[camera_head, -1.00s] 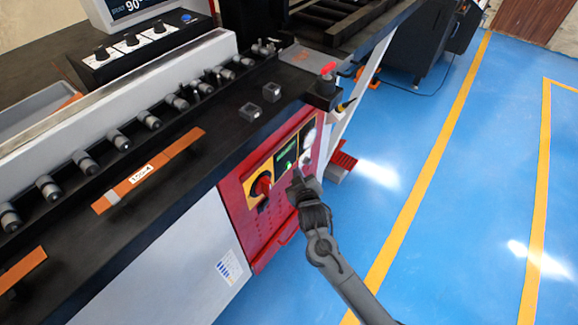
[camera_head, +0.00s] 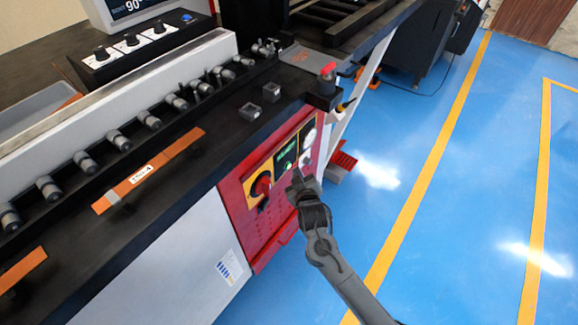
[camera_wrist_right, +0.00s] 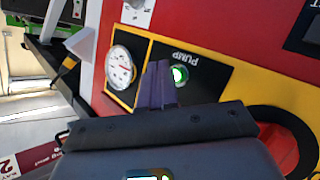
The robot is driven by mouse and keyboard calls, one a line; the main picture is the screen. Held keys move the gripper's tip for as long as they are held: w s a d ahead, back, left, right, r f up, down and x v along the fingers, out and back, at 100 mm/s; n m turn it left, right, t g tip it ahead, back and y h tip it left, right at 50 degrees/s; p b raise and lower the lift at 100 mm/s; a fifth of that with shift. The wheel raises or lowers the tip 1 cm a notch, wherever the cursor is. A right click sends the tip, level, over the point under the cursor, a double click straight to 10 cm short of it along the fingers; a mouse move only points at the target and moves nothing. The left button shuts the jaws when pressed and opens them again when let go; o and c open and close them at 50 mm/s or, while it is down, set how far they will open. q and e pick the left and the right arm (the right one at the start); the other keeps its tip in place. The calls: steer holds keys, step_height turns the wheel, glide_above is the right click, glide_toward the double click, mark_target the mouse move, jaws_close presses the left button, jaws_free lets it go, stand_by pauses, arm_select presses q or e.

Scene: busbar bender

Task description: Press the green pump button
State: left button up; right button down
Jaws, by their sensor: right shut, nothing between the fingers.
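The green pump button (camera_wrist_right: 180,75) is lit on a black panel with the word PUMP above it in the right wrist view. In the head view the panel (camera_head: 286,156) is on the red front of the machine, and a small green spot (camera_head: 289,165) shows on it. My right gripper (camera_wrist_right: 158,72) is shut and empty, its fingertips in front of the panel, beside the button in the wrist picture. I cannot tell whether it touches the panel. The right gripper shows in the head view (camera_head: 297,174) just below the panel. My left gripper is in neither view.
A red rotary switch (camera_head: 262,184) on a yellow plate is left of the panel. A round gauge (camera_wrist_right: 120,68) is on the other side. A red emergency knob (camera_head: 328,68) stands on the table corner. The blue floor at right is clear.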

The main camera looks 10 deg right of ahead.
steer(key=shift+w+a, duration=0.1)
steer(key=shift+w+a, duration=0.15)
steer(key=shift+w, duration=0.1)
stand_by(0.3)
steer(key=shift+w+a, duration=0.3)
steer(key=shift+w, duration=0.05)
stand_by(0.6)
stand_by(0.3)
steer(key=shift+s+d+p, duration=0.55)
steer(key=shift+s+p, duration=0.15)
steer(key=shift+p, duration=0.5)
